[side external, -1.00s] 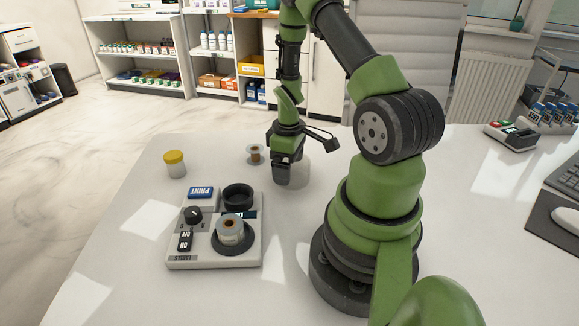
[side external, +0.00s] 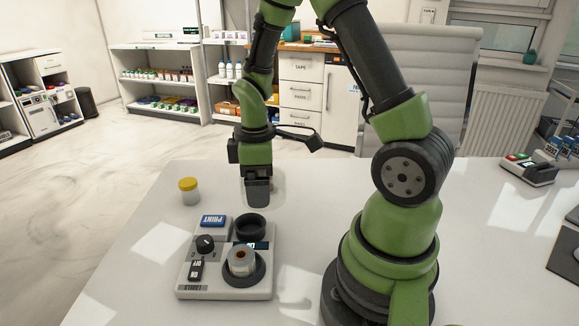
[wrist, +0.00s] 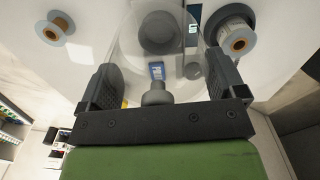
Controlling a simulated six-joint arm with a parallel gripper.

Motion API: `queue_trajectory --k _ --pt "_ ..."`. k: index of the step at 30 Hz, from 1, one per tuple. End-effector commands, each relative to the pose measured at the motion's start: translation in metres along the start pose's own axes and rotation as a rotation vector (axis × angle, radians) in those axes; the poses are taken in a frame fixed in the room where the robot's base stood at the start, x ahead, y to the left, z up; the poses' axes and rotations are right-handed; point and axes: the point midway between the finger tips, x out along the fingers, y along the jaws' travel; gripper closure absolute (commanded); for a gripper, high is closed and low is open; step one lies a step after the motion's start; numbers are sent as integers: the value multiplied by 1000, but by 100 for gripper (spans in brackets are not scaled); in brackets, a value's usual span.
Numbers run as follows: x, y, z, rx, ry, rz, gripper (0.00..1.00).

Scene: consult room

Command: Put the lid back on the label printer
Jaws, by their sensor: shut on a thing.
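The lid (wrist: 122,45) is a clear, round, see-through piece between my fingers; a grey knob-like part (wrist: 156,94) shows in the wrist view. In the side view the lid (side external: 276,192) is only a faint outline around the fingertips. My gripper (side external: 257,190) is shut on the lid, raised behind the printer. The label printer (side external: 225,287) is a pale box with a blue PRINT button (side external: 213,221), a dark dial (side external: 205,244) and an empty dark cup (side external: 250,222). A label roll (side external: 240,260) stands in its front dark ring.
A yellow-capped jar (side external: 189,190) stands behind the printer to the left. A loose spool (wrist: 55,28) lies on the table in the wrist view, hidden in the side view. Another device (side external: 530,171) stands far right. The table left of the printer is clear.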

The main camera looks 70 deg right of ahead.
Motion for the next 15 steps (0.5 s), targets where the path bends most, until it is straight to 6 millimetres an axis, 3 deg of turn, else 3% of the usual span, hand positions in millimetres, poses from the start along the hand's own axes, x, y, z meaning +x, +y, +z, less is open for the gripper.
queue_trajectory --k 1,6,10,15 --pt "-1 -18 -11 -81 -1 -1 33" --pt "-4 -67 -32 -289 1 0 33" --pt "-6 -92 -37 -392 1 0 33" --pt "-6 -106 -39 -450 0 -1 33"
